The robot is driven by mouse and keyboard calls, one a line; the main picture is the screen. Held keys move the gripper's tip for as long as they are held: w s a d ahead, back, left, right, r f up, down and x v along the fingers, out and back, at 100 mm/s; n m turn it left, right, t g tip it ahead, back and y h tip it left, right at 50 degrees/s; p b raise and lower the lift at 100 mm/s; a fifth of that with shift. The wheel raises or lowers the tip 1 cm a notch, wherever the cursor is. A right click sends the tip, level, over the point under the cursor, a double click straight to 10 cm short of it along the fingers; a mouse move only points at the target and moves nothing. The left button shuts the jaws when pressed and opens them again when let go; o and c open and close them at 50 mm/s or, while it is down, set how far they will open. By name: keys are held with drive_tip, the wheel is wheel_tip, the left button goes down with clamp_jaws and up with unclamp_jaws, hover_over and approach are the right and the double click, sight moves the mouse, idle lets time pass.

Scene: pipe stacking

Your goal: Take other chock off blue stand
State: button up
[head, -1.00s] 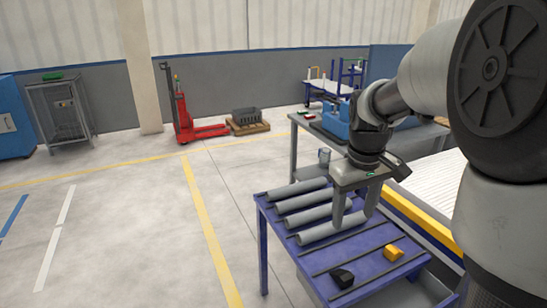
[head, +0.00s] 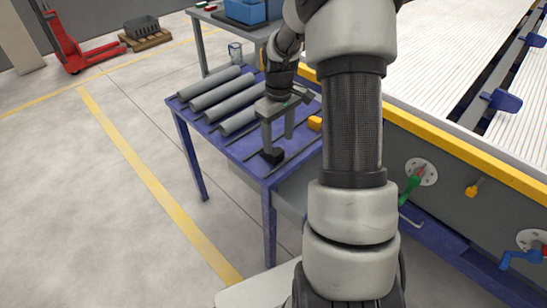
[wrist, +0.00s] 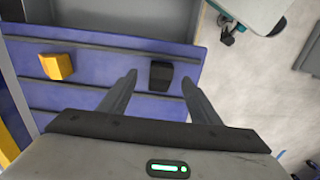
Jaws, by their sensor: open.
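The blue stand (head: 236,152) carries a black chock (head: 272,156) near its front edge and a yellow chock (head: 314,123) further right, partly hidden behind my arm. In the wrist view the black chock (wrist: 161,75) appears between the two fingers, and the yellow chock (wrist: 57,66) lies to the left, outside them. My gripper (head: 278,144) is open and empty, pointing down over the stand at the black chock. Whether the fingers reach down beside the chock or stay above it is hard to tell.
Several grey pipes (head: 222,98) lie side by side on the stand's left part, beyond my gripper. Thin dark strips cross the stand top. A conveyor with a yellow edge (head: 450,155) stands on the right.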

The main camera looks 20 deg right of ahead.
sight(276, 151)
drive_tip(key=shift+w+a+f+b, duration=0.15)
drive_tip(key=shift+f+b, duration=0.3)
drive_tip(key=shift+f, duration=1.1)
drive_tip(key=shift+w+a+f+b, duration=0.15)
drive_tip(key=shift+f+b, duration=0.3)
drive_tip(key=shift+f, duration=1.1)
drive_tip(key=shift+c, duration=0.3)
drive_tip(key=c, duration=1.1)
drive_tip(key=shift+r, duration=0.15)
